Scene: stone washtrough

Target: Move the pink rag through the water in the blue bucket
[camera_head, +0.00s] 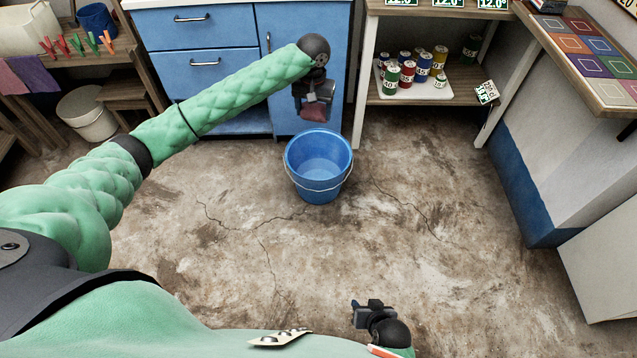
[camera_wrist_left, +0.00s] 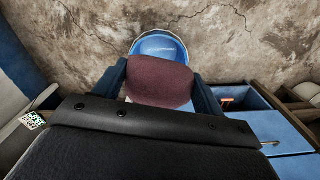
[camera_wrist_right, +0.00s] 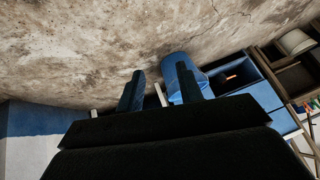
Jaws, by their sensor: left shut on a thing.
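The pink rag (camera_head: 313,112) hangs from my left gripper (camera_head: 315,98), just beyond and above the far rim of the blue bucket (camera_head: 318,185). In the left wrist view the rag (camera_wrist_left: 160,82) fills the space between the two fingers and looks dark pink. The bucket (camera_wrist_left: 161,38) shows past it, partly hidden by the rag. The water (camera_head: 319,170) is a lighter blue surface inside the bucket. My right gripper (camera_head: 362,308) is low near the bottom of the head view, away from the bucket. In the right wrist view its fingers (camera_wrist_right: 160,90) are apart with nothing between them.
A blue cabinet (camera_head: 200,75) stands behind the bucket. A shelf with several cans (camera_head: 406,75) is to its right, and a pale bin (camera_head: 87,112) and stool (camera_head: 128,98) to the left. The stained floor (camera_head: 400,230) around the bucket is clear.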

